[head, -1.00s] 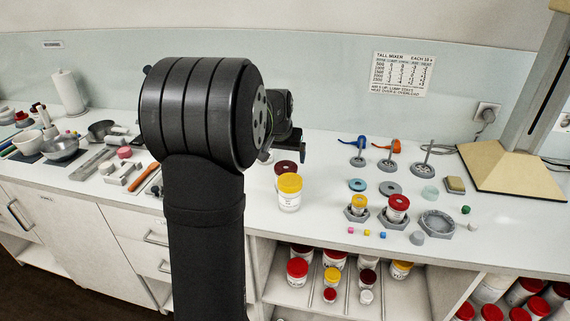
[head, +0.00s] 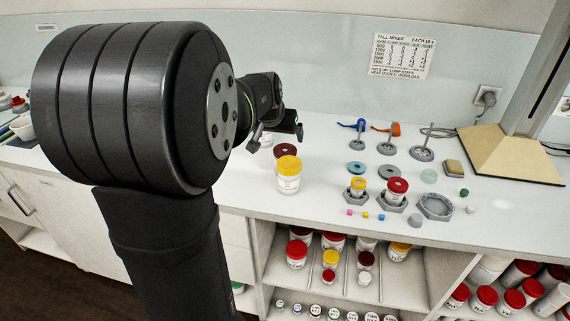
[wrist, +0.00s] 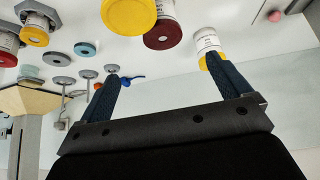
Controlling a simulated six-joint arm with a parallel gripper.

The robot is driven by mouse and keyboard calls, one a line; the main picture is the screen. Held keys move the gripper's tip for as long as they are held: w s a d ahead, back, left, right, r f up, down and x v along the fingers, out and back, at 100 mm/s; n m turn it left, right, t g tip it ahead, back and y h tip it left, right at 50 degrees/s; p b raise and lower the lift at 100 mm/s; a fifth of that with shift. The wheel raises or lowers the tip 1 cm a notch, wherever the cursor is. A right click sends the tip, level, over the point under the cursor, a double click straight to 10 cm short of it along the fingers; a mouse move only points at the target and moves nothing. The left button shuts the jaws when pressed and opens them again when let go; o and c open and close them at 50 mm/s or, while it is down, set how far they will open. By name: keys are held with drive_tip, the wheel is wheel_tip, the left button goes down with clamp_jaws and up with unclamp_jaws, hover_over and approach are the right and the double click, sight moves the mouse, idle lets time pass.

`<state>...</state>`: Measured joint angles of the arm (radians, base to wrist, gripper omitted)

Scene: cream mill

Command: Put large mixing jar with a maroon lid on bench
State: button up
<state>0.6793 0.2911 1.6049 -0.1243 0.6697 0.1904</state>
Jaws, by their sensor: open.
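The jar with a maroon lid (head: 286,150) stands upright on the white bench (head: 322,180), behind a jar with a yellow lid (head: 288,174) that hides most of its body. In the wrist view the maroon-lidded jar (wrist: 163,36) shows beside the yellow-lidded jar (wrist: 128,14). My gripper (head: 278,136) is open and empty just behind the maroon-lidded jar. In the wrist view my gripper (wrist: 162,72) has its fingers wide apart. Another white jar with a yellow lid (wrist: 207,42) shows close to the right fingertip; I cannot tell whether they touch.
Two hexagonal holders to the right carry a yellow-lidded jar (head: 357,187) and a red-lidded jar (head: 397,188); an empty hexagonal tray (head: 437,207) is beside them. Small coloured cubes lie in front. Stirrer-like stands (head: 390,143) are at the back. Shelves below hold several jars (head: 297,253).

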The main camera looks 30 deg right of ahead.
drive_tip(key=s+a+r+t+h, duration=0.2)
drive_tip(key=s+a, duration=0.2)
approach(284, 152)
drive_tip(key=w+d+f, duration=0.1)
drive_tip(key=w+d, duration=0.1)
drive_tip(key=shift+x, duration=3.05)
drive_tip(key=shift+s, duration=0.1)
drive_tip(key=c, duration=1.6)
